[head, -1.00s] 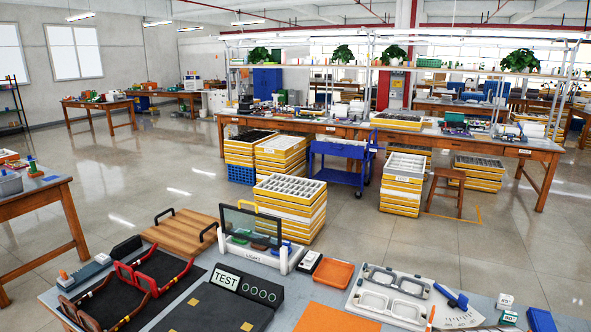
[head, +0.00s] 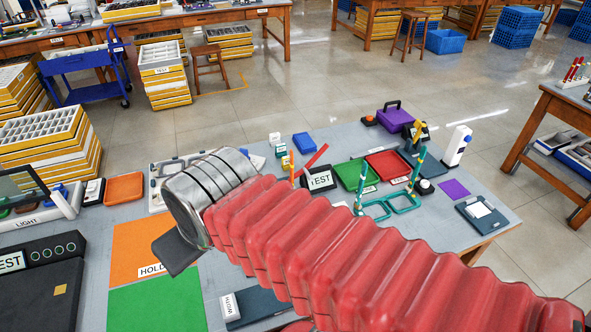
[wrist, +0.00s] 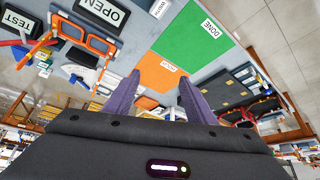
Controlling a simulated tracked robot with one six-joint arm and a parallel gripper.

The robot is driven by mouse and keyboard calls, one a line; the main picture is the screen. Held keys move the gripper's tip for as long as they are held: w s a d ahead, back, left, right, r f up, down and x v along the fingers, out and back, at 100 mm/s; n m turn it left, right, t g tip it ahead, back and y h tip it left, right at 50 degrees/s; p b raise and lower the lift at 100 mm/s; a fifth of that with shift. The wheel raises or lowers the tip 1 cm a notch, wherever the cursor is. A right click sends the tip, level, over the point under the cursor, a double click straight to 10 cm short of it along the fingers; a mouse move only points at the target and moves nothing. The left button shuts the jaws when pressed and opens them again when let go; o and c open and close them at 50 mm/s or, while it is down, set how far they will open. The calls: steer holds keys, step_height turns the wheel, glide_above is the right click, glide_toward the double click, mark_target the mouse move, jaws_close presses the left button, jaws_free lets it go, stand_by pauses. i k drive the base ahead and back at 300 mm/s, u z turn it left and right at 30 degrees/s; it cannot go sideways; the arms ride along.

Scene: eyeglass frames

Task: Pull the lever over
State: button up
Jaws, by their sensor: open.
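A slanted red bar (head: 316,157), which looks like the lever, rises beside a black TEST block (head: 320,180) on the grey bench (head: 270,145). In the wrist view, a black TEST sign (wrist: 18,20) is at the upper left. My gripper (wrist: 160,82) is open and empty, with its two purple-grey fingers apart in the wrist view, above the bench. In the head view, a dark part of my gripper (head: 178,252) shows past the end of my red-sleeved arm, left of the red bar and apart from it. My arm hides part of the bench's middle.
Orange HOLD (head: 140,245) and green (head: 155,305) mats lie at left. Green (head: 357,174) and red (head: 388,164) trays and teal frames (head: 385,207) lie right of the TEST block. Orange frames (wrist: 85,38) lie near an OPEN sign (wrist: 90,8).

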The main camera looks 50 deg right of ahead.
mark_target(315, 158)
steer(key=u, duration=0.2)
steer(key=k, duration=1.25)
steer(key=z, duration=1.1)
steer(key=i, duration=1)
steer(key=z, duration=0.05)
